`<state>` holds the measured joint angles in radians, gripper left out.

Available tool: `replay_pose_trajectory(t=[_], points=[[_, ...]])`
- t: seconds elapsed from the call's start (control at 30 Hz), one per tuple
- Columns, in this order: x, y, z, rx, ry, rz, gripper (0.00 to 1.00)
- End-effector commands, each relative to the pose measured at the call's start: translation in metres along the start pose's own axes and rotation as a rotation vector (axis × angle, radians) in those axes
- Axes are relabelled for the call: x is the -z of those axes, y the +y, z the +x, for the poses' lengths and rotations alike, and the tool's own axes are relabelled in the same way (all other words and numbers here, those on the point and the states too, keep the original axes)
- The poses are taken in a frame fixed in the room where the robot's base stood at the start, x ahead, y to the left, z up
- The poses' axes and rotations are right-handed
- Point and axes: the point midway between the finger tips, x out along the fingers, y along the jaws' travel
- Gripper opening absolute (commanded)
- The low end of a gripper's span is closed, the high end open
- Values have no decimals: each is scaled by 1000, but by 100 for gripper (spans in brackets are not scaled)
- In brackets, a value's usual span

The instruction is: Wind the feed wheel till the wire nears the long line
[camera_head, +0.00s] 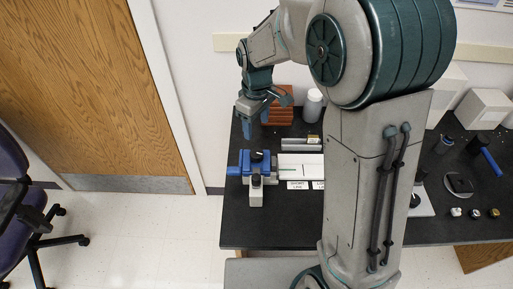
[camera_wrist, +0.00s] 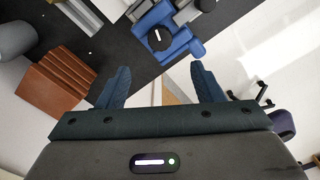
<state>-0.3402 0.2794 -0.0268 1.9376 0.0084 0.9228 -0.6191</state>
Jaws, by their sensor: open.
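The blue and grey feed device (camera_head: 234,170) stands near the left end of the black bench, with dark knobs on it. In the wrist view its blue body (camera_wrist: 182,45) carries a round black wheel with a white mark (camera_wrist: 158,39), which looks like the feed wheel. I cannot make out the wire, and my arm hides the plate's right part. My gripper (camera_head: 256,118) is open and empty, above and behind the device; its fingers (camera_wrist: 160,75) touch nothing.
A reddish-brown stepped block (camera_head: 283,108) and a white jar (camera_head: 314,106) stand behind the device. A grey metal bar (camera_head: 301,144) lies behind the plate. White boxes (camera_head: 486,108) and small parts are at the right. The bench's front left (camera_head: 250,228) is clear.

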Motion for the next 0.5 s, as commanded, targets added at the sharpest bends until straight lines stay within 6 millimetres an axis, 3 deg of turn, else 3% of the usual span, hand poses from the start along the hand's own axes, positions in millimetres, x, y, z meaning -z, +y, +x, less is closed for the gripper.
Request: replay_pose_trajectory(t=[0.3, 0.5], points=[[-1, -1, 68, 4, -6, 1, 60], [-1, -1, 100, 4, -4, 3, 60]])
